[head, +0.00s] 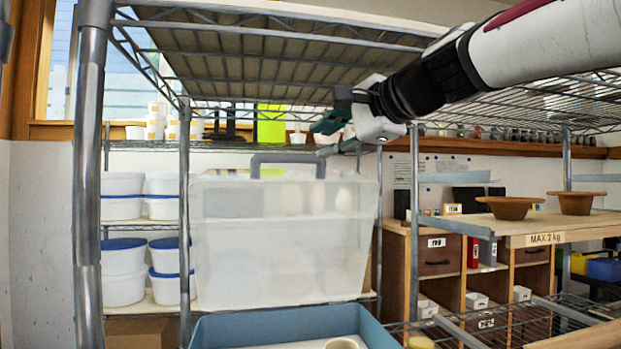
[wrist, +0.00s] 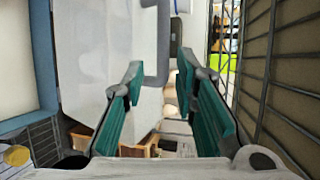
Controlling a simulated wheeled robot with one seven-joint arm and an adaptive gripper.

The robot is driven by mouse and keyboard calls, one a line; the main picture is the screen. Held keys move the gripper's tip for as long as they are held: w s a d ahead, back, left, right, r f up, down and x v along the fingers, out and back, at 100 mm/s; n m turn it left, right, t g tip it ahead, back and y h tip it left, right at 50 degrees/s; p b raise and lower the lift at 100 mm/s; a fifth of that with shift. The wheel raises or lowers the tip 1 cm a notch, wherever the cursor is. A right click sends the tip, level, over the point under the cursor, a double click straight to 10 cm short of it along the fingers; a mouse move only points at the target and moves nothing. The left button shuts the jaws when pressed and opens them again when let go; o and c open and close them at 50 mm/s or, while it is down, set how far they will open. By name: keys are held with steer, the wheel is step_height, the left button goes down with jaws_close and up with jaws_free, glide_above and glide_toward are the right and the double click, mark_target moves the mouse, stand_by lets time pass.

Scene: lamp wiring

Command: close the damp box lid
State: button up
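The damp box has a blue base (head: 372,326) at the bottom of the head view, its front cut off by the frame. Its large translucent lid (head: 285,255) appears to stand upright behind the base, with a grey handle (head: 288,158) on its upper edge. My gripper (head: 328,142) is near the handle's right end. In the wrist view my gripper (wrist: 160,75) is open with green finger pads, and nothing is held. The grey handle (wrist: 163,50) shows between and beyond the fingertips; contact cannot be told. The lid (wrist: 105,50) fills the left middle there.
A wire rack surrounds the box, with a post (head: 88,180) at left and an upper shelf (head: 270,60) above. White tubs (head: 123,270) stand at left. Brown pots (head: 510,207) sit on a wooden shelf at right. A wire grid (wrist: 280,70) is close to my gripper's right.

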mark_target(290, 157)
steer(key=x, duration=1.4)
steer(key=shift+a+r+p, duration=0.2)
steer(key=shift+r+p, duration=0.05)
steer(key=shift+p, duration=0.1)
jaws_close()
